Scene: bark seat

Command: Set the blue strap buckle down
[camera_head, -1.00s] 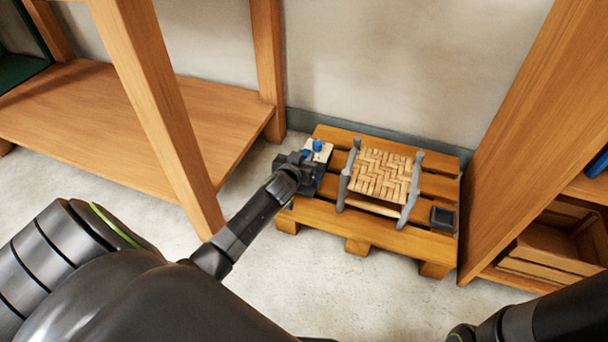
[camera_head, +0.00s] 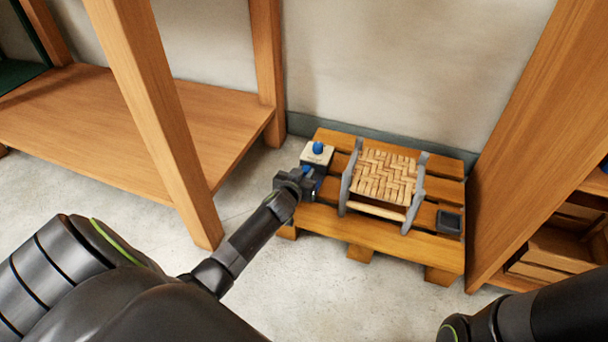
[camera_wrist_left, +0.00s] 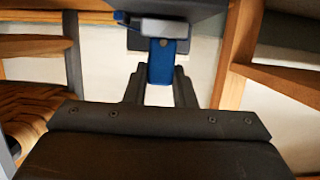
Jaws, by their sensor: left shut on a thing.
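The blue strap buckle (camera_wrist_left: 161,62) is held between the fingers of my left gripper (camera_wrist_left: 160,88) in the left wrist view, with a grey part across its top. In the head view my left gripper (camera_head: 305,181) is shut on it at the left end of the wooden pallet (camera_head: 360,233). Only small blue bits show there, so I cannot tell whether the buckle touches the pallet. My right arm enters at the lower right of the head view; its gripper is not in view.
A white block with a blue knob (camera_head: 318,148) stands just beyond my left gripper. A woven seat (camera_head: 384,178) with grey side rails fills the pallet's middle. A dark square tray (camera_head: 449,222) sits at its right. Wooden shelf posts (camera_head: 150,120) flank the pallet.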

